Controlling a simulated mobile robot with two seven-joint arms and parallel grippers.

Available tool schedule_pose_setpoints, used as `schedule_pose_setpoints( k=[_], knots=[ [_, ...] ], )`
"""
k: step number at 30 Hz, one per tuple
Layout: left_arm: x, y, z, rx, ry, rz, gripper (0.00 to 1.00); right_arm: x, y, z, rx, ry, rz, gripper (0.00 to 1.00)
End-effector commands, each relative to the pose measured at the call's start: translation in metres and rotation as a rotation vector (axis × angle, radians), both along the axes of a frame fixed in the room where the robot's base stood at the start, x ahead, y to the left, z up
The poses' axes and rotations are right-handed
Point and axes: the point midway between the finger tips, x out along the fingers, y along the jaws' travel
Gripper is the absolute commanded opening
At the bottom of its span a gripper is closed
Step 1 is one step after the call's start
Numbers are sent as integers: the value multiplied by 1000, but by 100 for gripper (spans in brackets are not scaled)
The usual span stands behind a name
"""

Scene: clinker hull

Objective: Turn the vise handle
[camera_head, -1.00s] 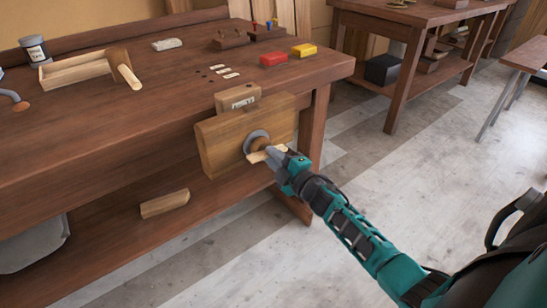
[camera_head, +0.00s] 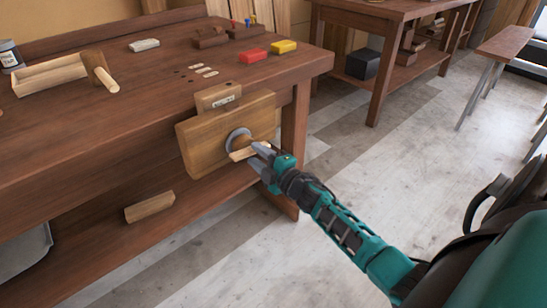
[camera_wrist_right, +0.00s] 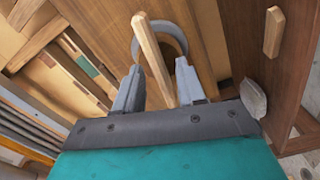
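The vise has a broad wooden jaw (camera_head: 200,150) on the front of the workbench. A round grey collar (camera_head: 236,135) on the jaw surrounds the screw. The pale wooden bar handle (camera_head: 240,154) crosses in front of it, slightly tilted. My right gripper (camera_head: 258,156) is at the handle, its fingers spread. In the right wrist view, the handle (camera_wrist_right: 151,55) runs between the two fingers of my right gripper (camera_wrist_right: 160,84), with visible gaps on both sides. The fingers partly hide the handle's right end in the head view. My left gripper is not in view.
The workbench top (camera_head: 120,110) holds a wooden tray (camera_head: 45,80), a mallet (camera_head: 100,70), a red box (camera_head: 252,56) and a yellow box (camera_head: 283,46). A wood block (camera_head: 149,206) lies on the lower shelf. The floor (camera_head: 400,160) to the right is clear.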

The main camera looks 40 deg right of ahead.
Motion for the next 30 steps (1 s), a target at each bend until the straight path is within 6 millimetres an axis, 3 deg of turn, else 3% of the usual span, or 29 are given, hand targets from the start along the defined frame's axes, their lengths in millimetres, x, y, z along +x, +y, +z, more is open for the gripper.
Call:
schedule_pose_setpoints(
  k=[18,30],
  knots=[
    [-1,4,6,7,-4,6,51,-108,-8,-1,2,6,0,39],
    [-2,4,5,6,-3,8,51,-123,-10,-1,1,3,-1,39]
  ],
)
